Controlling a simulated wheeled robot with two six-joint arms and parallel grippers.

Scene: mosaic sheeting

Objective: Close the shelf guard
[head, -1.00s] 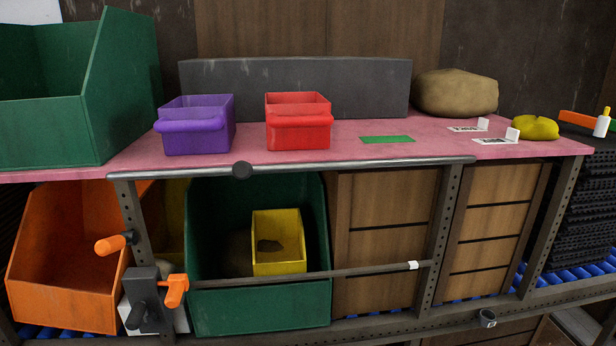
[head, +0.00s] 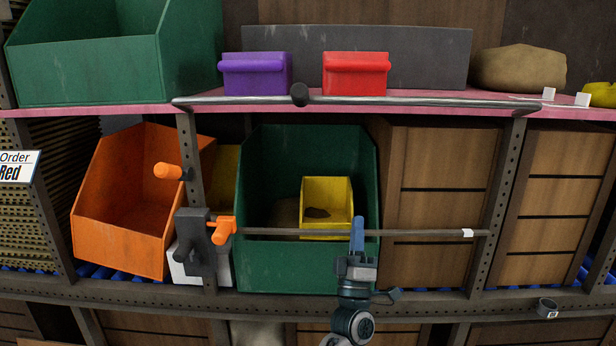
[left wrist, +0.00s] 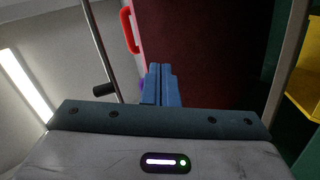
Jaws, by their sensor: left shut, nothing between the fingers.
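A grey guard bar (head: 410,102) runs level along the front edge of the pink shelf top, with a dark round knob (head: 299,95) on it. The bar and knob (left wrist: 104,90) also show in the left wrist view. A thinner rod (head: 420,233) with a white tag (head: 468,233) crosses the lower bay. I cannot tell which of the two is the task's guard. My left gripper (head: 357,222) is shut and empty in front of the green lower bin, near the thin rod and below the knob. Its blue fingertips (left wrist: 161,72) are together. My right gripper is not in view.
The lower bay holds an orange bin (head: 125,215), a green bin (head: 290,265) with a yellow bin (head: 327,190) inside, and wooden crates (head: 440,175). Orange-handled clamps (head: 222,230) sit on the left post. Purple (head: 255,78) and red (head: 355,75) bins stand above.

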